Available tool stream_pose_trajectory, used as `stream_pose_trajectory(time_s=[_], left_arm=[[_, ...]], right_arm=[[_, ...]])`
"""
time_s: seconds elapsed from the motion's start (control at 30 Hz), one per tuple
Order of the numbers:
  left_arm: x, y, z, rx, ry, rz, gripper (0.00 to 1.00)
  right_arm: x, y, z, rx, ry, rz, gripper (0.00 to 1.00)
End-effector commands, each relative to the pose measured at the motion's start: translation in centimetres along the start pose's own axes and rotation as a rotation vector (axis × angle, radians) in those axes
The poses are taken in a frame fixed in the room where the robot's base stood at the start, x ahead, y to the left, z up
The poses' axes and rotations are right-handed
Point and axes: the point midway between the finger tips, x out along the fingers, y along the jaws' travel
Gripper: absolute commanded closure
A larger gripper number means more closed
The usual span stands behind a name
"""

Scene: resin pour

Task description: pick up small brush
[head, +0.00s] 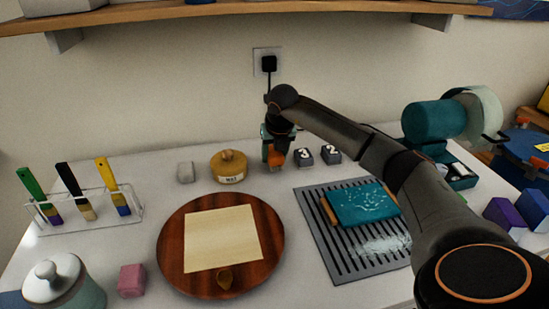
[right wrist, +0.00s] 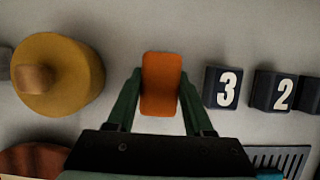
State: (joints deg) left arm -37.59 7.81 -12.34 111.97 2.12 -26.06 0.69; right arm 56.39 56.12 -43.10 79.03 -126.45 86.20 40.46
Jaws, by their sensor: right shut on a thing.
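Three brushes stand tilted in a clear rack (head: 92,212) at the left: one with a green handle (head: 33,186), one with a black handle (head: 70,180) and one with a yellow handle (head: 106,174). I cannot tell which is the small one. My right gripper (head: 275,157) is at the back middle of the table, far to the right of the rack. In the right wrist view its fingers (right wrist: 161,82) are shut on an orange block (right wrist: 161,98). My left gripper is not in view.
A yellow round pot (head: 229,168) stands left of my right gripper, number blocks (head: 304,157) right. A round wooden board (head: 172,252) with a pale sheet fills the middle. A grey slotted tray (head: 320,232) holds a teal slab (head: 362,203). A lidded jar (head: 62,285) is front left.

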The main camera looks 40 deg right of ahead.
Motion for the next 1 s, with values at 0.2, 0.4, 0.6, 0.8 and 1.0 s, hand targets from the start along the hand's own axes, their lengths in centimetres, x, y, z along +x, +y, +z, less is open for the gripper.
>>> stream_pose_trajectory(time_s=[0.2, 0.4, 0.6, 0.8, 1.0], left_arm=[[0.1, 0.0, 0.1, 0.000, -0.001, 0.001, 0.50], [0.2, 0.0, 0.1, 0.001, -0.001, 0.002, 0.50], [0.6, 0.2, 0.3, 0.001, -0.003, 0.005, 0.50], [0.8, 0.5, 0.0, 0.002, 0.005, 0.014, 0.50], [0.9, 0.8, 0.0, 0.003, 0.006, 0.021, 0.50]], right_arm=[[-3.3, -0.3, 0.5, -0.002, -0.004, 0.001, 1.00], [-8.4, -1.0, -1.0, -0.002, -0.006, 0.001, 1.00], [-11.6, -1.9, -3.8, -0.002, -0.003, -0.002, 1.00], [-14.2, -2.6, -6.1, -0.001, -0.003, -0.002, 1.00], [-15.8, -3.0, -7.6, -0.001, -0.001, -0.001, 1.00]])
